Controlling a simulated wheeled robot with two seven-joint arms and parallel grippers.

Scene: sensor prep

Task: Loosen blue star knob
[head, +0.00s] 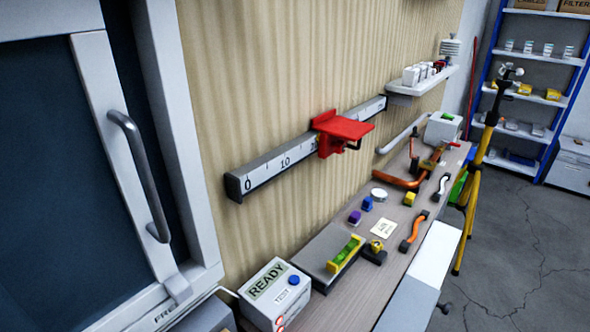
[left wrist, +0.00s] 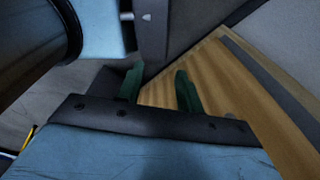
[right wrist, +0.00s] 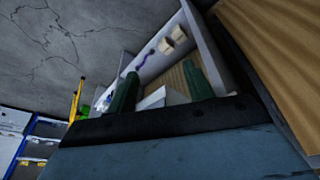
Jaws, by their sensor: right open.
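No part that I can clearly make out as a blue star knob shows. A small blue piece (head: 367,203) stands on the bench beside a purple piece (head: 354,217); its shape is too small to tell. A red carriage (head: 343,130) sits on the wall-mounted scale rail (head: 270,164); its underside is hidden. My left gripper (left wrist: 158,82) shows in the left wrist view, its green fingers apart with nothing between them. My right gripper (right wrist: 158,85) is open in the right wrist view, with a pale block beyond its fingers and no visible contact. Neither gripper shows in the head view.
A large door (head: 60,170) stands left, a yellow tripod (head: 470,210) right. Open floor lies at right.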

